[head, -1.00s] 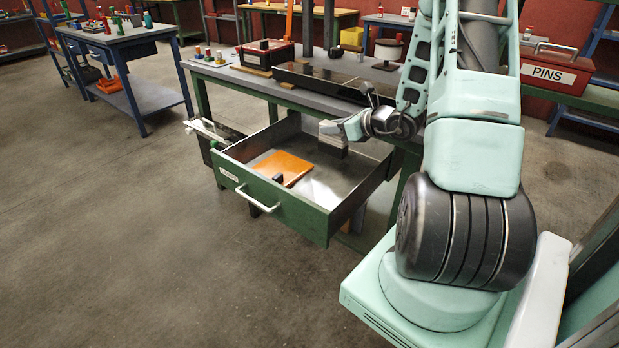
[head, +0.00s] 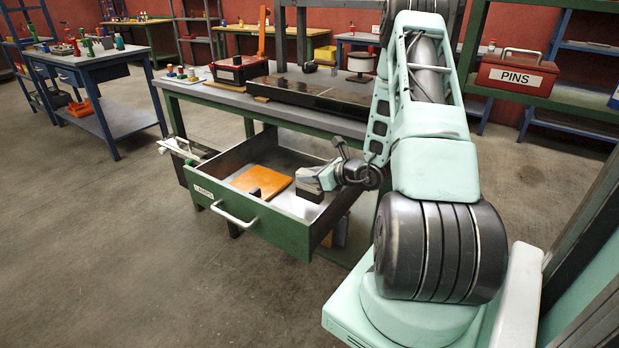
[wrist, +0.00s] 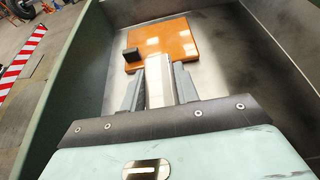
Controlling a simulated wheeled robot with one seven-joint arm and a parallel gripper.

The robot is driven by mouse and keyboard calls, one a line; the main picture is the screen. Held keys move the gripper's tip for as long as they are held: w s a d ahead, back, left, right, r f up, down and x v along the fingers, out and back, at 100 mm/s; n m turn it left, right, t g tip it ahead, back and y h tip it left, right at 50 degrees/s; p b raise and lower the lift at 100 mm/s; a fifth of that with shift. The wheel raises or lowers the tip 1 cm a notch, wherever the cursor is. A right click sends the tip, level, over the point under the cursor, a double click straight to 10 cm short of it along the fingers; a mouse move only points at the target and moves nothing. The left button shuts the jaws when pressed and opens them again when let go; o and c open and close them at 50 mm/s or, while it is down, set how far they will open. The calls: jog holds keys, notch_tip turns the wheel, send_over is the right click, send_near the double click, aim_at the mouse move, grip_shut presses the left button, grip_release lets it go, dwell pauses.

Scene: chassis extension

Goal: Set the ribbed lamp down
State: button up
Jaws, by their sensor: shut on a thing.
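The ribbed lamp (wrist: 159,88) shows in the wrist view as a pale, long narrow piece between my fingers. My gripper (wrist: 160,70) is shut on it. In the head view my gripper (head: 318,179) is over the right part of the open green drawer (head: 270,226), near its front. A dark part beneath the fingers there looks like the lamp's end. I cannot tell whether the lamp touches the drawer floor. An orange board (head: 262,181) lies in the drawer; it also shows in the wrist view (wrist: 172,42), beyond the fingertips, with a small black block (wrist: 130,54) at its edge.
The drawer walls stand around my gripper. Bare metal floor (wrist: 222,65) shows right of the orange board. The workbench (head: 200,92) behind carries a red box (head: 238,69) and a black tray (head: 310,94). A red PINS box (head: 517,74) stands at the right.

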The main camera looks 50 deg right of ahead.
jog(key=shift+f, duration=0.25)
jog(key=shift+f+b, duration=0.55)
jog(key=shift+f, duration=0.1)
jog(key=shift+s, duration=0.1)
jog(key=o, duration=1)
jog(key=shift+c, duration=0.2)
jog(key=shift+o, duration=0.2)
jog(key=shift+a+f, duration=0.1)
